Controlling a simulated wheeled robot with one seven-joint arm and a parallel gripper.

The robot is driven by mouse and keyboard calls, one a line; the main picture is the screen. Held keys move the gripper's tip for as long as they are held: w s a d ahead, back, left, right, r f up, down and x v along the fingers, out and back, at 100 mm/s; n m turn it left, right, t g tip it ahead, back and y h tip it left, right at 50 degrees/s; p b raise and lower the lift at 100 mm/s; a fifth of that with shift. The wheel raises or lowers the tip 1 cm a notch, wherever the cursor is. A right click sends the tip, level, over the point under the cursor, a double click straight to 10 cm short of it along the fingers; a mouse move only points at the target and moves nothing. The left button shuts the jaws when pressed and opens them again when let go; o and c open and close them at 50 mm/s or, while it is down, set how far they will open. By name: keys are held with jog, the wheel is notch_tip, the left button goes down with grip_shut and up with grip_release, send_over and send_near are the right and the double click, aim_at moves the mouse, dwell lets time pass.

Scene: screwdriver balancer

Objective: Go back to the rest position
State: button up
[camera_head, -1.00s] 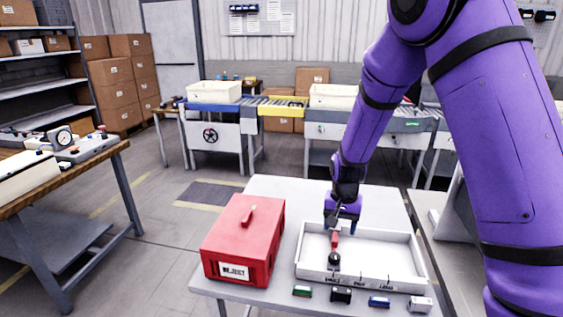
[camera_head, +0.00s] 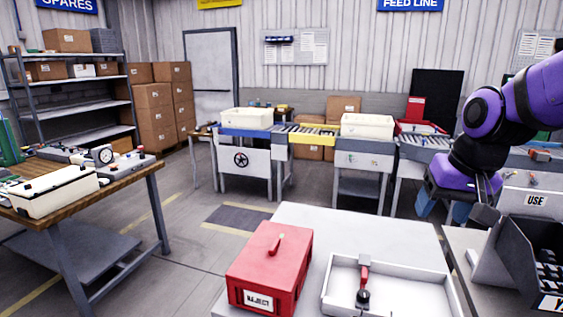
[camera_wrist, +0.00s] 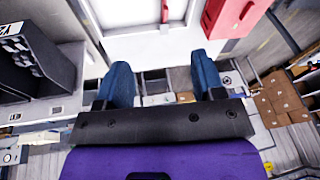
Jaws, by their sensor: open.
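My gripper (camera_head: 438,206) is at the right of the head view, up and to the right of the white table, above the gap by the black rack. In the wrist view my gripper (camera_wrist: 165,82) shows two blue fingers wide apart with nothing between them. A screwdriver with a red handle and a black end (camera_head: 363,280) stands or lies in the white tray (camera_head: 340,262); its exact pose is hard to tell. It also shows small at the top of the wrist view (camera_wrist: 164,12), apart from my gripper.
A red REJECT box (camera_head: 268,265) stands left of the tray on the white table (camera_head: 330,222). A conveyor (camera_head: 305,137) with white bins runs behind. Floor left of the table is free.

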jog(key=s+d+r+t, duration=0.1)
jog(key=s+r, duration=0.1)
jog(key=s, duration=0.5)
jog(key=s+d+r+n+t+h, duration=0.1)
jog(key=s+r, duration=0.2)
jog(key=s, duration=0.3)
jog(key=shift+s+n, duration=0.3)
jog(key=shift+s, duration=0.1)
